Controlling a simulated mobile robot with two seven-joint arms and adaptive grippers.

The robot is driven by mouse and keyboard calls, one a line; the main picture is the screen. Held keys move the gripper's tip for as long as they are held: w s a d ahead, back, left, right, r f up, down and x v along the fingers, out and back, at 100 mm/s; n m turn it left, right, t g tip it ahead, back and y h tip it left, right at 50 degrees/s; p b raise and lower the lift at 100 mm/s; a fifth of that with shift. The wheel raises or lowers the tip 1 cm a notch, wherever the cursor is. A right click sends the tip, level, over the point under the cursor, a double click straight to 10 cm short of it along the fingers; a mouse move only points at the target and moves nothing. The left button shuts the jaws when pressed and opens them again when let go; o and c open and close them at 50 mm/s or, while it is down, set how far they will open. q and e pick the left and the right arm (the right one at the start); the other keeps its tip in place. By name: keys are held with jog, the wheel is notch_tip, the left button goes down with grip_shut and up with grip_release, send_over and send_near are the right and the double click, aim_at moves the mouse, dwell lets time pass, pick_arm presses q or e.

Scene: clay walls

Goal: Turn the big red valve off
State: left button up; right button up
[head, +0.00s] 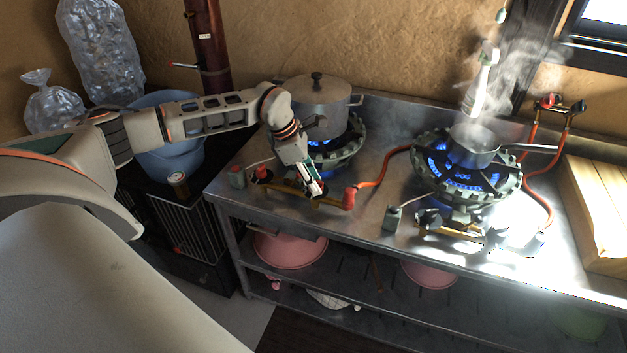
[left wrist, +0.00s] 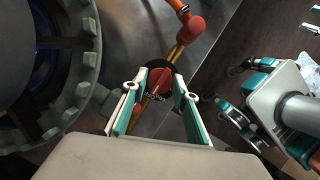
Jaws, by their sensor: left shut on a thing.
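The big red valve (left wrist: 158,82) is a red handle on a dark round seat on the brass gas pipe (head: 328,202) in front of the left burner. My left gripper (head: 315,189) reaches down to it; in the left wrist view its teal-and-white fingers (left wrist: 157,104) stand on either side of the red handle, shut on it. In the head view the gripper hides the valve. The left burner (head: 338,158) shows blue flame under a lidded pot (head: 318,108). My right gripper (left wrist: 235,112) seems to show at the right of the left wrist view; its opening is unclear.
A red hose fitting (head: 349,198) and orange hose (head: 388,163) lie just right of the valve. A red knob (head: 263,174) is to its left. The right burner (head: 465,180) is lit under a steaming saucepan (head: 473,147). A blue bucket (head: 170,150) stands left.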

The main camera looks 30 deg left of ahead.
pick_arm(q)
jog(key=o, duration=0.8)
jog(key=v, duration=1.2)
jog(key=shift+d+r, duration=0.1)
